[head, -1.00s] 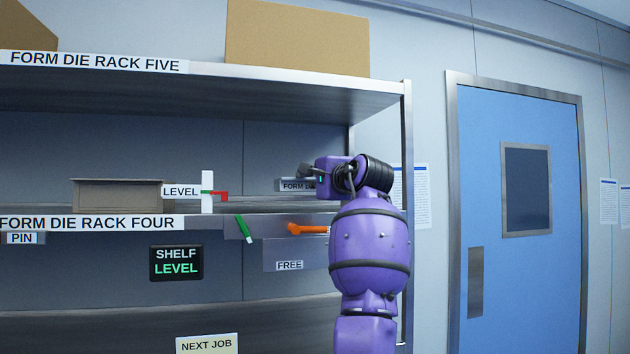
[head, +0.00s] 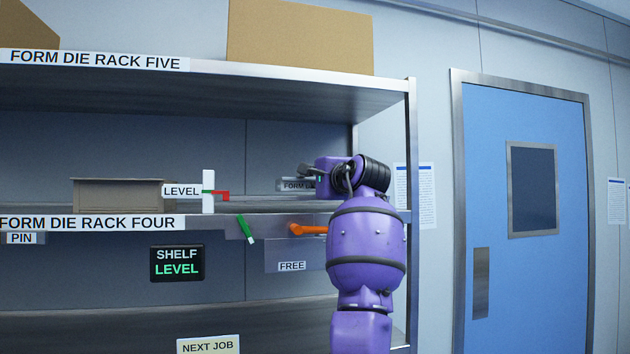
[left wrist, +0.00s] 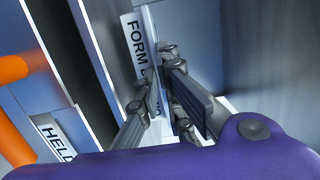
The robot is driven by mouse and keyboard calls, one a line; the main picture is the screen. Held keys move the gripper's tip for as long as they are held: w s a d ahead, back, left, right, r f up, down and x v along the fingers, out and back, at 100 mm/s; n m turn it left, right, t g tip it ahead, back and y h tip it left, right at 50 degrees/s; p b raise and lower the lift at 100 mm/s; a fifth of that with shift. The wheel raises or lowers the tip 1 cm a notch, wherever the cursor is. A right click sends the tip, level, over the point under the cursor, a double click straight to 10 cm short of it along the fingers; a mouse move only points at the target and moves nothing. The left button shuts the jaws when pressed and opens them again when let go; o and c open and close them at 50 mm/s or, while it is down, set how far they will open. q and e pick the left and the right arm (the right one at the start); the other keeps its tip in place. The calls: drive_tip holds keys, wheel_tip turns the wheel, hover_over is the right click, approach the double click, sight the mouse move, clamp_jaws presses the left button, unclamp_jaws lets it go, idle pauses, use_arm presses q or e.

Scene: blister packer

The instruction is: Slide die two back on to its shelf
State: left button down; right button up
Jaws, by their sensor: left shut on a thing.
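The form die (head: 288,185) shows as a small grey front with a white label starting "FORM D" at the right of the middle shelf; my gripper hides the rest. In the left wrist view its label (left wrist: 137,48) is partly covered by the fingers. My left gripper (head: 310,173) is shut on a thin grey grip piece on the die's front, which also shows in the left wrist view (left wrist: 148,25). The middle shelf (head: 262,206) bears the sign "FORM DIE RACK FOUR". How far the die sits in on the shelf cannot be told.
An orange lever (head: 308,230) sits by the "FREE" plate (head: 291,266); a "HELD" label (left wrist: 57,140) shows in the wrist view. A green lever (head: 245,229) hangs at the shelf edge. A display (head: 177,263) reads "SHELF LEVEL". A grey box (head: 118,194) stands left, beside the level gauge (head: 208,190).

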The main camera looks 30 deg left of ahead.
use_arm(q)
drive_tip(key=shift+s+d+r, duration=0.1)
drive_tip(key=shift+s+r, duration=0.1)
drive_tip(key=shift+r, duration=0.05)
drive_tip(key=shift+f, duration=0.7)
idle(0.7)
drive_tip(key=c, duration=1.8)
unclamp_jaws()
drive_tip(key=shift+c, duration=0.2)
drive_tip(key=shift+f, duration=0.1)
drive_tip(key=shift+w+f, duration=0.1)
drive_tip(key=s+a+v, duration=0.1)
drive_tip(key=v, duration=1.1)
drive_tip(key=shift+s+r, duration=0.25)
drive_tip(key=shift+r, duration=0.05)
drive_tip(key=shift+a, duration=0.1)
